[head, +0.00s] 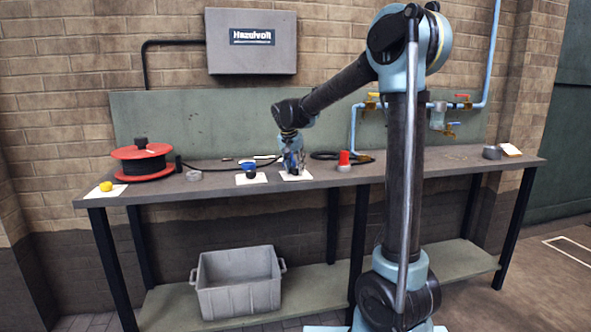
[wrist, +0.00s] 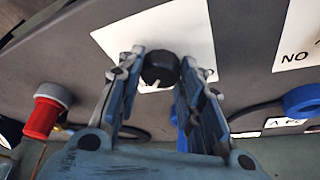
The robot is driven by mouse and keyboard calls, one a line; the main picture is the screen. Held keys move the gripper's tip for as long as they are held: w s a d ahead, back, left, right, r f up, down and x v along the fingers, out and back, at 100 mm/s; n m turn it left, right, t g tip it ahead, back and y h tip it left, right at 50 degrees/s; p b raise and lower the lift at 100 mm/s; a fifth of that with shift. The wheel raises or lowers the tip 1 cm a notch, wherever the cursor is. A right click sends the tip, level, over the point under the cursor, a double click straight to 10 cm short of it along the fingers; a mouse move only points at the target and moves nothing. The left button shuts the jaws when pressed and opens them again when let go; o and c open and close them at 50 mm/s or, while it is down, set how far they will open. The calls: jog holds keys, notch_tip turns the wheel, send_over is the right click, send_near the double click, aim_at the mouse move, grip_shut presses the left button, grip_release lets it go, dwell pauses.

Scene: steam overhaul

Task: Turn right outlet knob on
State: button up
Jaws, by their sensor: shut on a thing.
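My gripper (head: 291,168) points down at the workbench (head: 225,185), over a white card (head: 305,176). In the wrist view my gripper (wrist: 163,60) has its two fingers on either side of a round black knob (wrist: 159,69) and is shut on it. The knob has a short white pointer mark on its face. It stands on a white card (wrist: 180,28) whose printing is mostly hidden by the fingers and knob. I cannot make out the knob in the head view.
A red piece with a grey base (head: 344,161) stands right of my gripper. A blue and black piece (head: 249,169) stands on a card to its left. A cable reel (head: 142,160) and a yellow piece (head: 105,186) are farther left. A grey crate (head: 238,283) sits below.

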jog(key=o, duration=1.1)
jog(key=shift+c, duration=0.2)
jog(key=v, duration=1.2)
jog(key=shift+w, duration=0.15)
